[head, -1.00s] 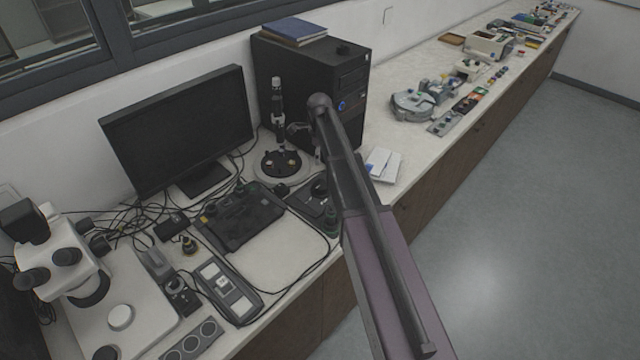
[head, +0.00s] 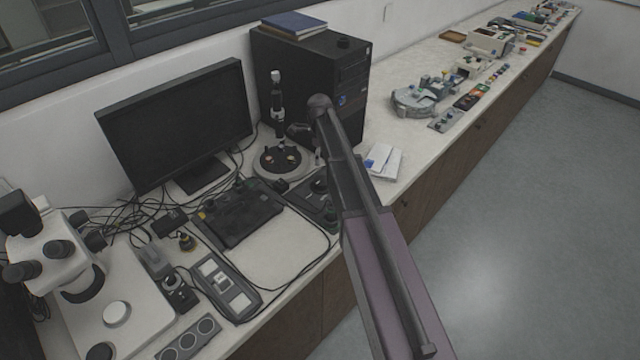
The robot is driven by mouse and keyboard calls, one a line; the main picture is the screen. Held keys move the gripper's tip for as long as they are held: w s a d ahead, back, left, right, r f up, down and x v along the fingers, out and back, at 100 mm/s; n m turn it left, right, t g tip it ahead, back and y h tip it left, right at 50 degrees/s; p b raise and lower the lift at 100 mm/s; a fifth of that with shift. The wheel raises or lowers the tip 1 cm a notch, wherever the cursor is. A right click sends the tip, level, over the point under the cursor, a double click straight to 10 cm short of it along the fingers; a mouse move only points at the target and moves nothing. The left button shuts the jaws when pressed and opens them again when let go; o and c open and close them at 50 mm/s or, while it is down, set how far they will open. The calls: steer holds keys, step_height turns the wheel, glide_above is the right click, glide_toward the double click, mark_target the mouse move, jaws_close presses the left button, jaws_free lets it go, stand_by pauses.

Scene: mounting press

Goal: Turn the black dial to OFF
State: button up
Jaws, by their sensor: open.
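I cannot single out the black dial for certain. A round dark knob (head: 319,186) shows on a flat black unit (head: 306,198), just left of my arm and partly hidden by it. Its markings are too small to read. My arm rises from the bottom right to a rounded joint, and a dark jaw-like part, my gripper (head: 299,131), shows just left of the arm beside the black upright column (head: 277,105). It is open, appears empty and is largely hidden by the arm and clutter.
A monitor (head: 178,125), a black computer tower (head: 345,80) and a white microscope (head: 50,250) stand on the bench. A black keypad unit (head: 240,215) and cables lie in front. White papers (head: 383,162) lie right of my arm. Open floor is at right.

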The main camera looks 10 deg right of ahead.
mark_target(320, 180)
steer(key=shift+f+b, duration=5.3)
steer(key=shift+f, duration=0.35)
steer(key=c, duration=0.9)
